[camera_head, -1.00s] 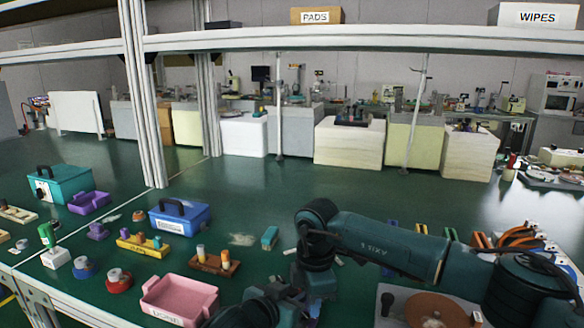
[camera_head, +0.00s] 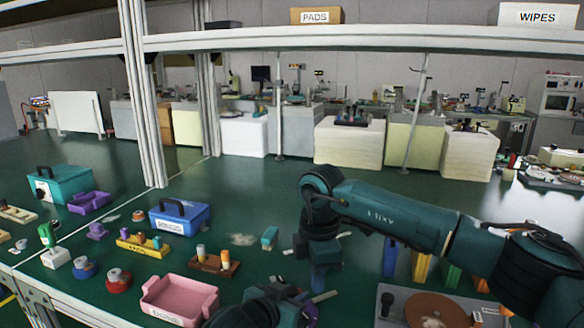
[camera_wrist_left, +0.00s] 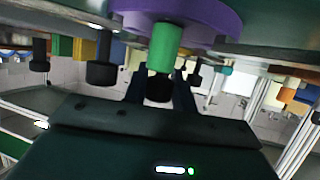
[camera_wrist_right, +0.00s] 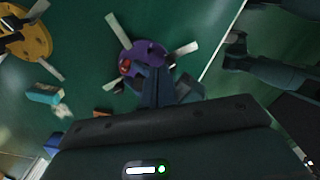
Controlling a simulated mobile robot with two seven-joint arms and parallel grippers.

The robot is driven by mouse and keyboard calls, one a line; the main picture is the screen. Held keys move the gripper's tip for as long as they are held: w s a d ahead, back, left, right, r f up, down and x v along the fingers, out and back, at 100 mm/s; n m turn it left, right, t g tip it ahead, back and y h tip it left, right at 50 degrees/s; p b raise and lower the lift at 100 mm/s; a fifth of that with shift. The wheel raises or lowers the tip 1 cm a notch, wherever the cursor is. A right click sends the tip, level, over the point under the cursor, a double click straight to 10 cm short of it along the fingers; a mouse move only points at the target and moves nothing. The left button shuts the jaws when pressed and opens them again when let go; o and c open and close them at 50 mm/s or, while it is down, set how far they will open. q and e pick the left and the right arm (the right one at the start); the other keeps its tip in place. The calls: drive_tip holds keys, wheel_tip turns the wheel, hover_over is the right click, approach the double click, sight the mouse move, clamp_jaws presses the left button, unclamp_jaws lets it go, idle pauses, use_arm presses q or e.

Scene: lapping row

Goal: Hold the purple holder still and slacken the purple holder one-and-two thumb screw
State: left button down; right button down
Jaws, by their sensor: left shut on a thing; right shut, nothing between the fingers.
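The purple holder (camera_wrist_right: 148,53) lies on the green bench in the right wrist view, with pale flat arms sticking out around it and a small red part (camera_wrist_right: 125,66) on it. My right gripper (camera_wrist_right: 162,84) is shut and empty, its fingertips over the holder's edge; contact cannot be told. In the left wrist view a purple disc (camera_wrist_left: 200,18) fills the top, with a green cylinder (camera_wrist_left: 163,46) below it. My left gripper (camera_wrist_left: 160,88) is shut around the cylinder's dark lower end. In the head view my arms mostly hide the holder. I cannot make out which screw is one-and-two.
A yellow round holder (camera_wrist_right: 22,38) and a teal block (camera_wrist_right: 42,93) lie near the purple one. The head view shows a pink bin (camera_head: 180,298), a blue case (camera_head: 180,217), a brown rack (camera_head: 215,264) and a disc machine (camera_head: 438,308).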

sight(305, 323)
drive_tip(key=shift+s+d+f, duration=0.1)
drive_tip(key=shift+s+f, duration=0.3)
drive_tip(key=shift+f, duration=0.6)
drive_tip(key=shift+s+a+f, duration=0.1)
drive_tip(key=shift+s+f, duration=0.25)
drive_tip(key=shift+f, duration=0.7)
drive_tip(key=shift+s+d+f, duration=0.1)
drive_tip(key=shift+s+f, duration=0.3)
drive_tip(key=shift+f, duration=0.6)
drive_tip(key=shift+a, duration=0.35)
